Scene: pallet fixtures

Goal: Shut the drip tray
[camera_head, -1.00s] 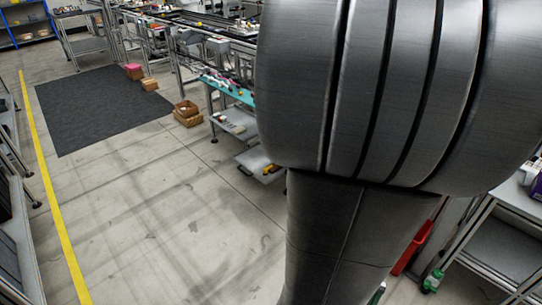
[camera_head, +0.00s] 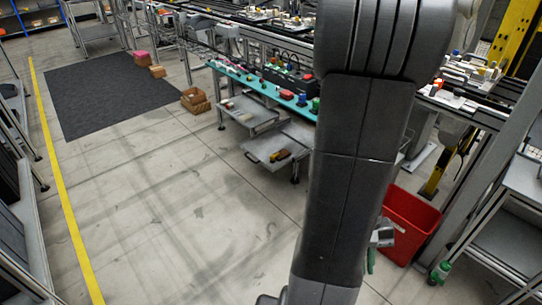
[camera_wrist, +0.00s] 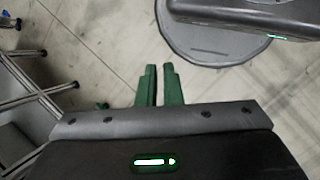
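Two grey trays stick out below the teal-edged workbench in the head view: an upper one (camera_head: 262,124) and a lower one (camera_head: 256,149) with a yellow and dark object on it. I cannot tell which, if either, is the drip tray. The lower tray's right end is hidden near my arm. My gripper (camera_wrist: 160,66) has two green fingers with a narrow gap between them and nothing in the gap. It hangs over the floor, apart from both trays. In the head view it shows partly behind my arm, right of the trays.
A red bin (camera_head: 411,222) stands on the floor right of my arm. A metal-framed rack (camera_head: 505,205) is at the far right. Cardboard boxes (camera_head: 195,100) and a dark mat (camera_head: 110,95) lie at the left. The floor left of the trays is clear.

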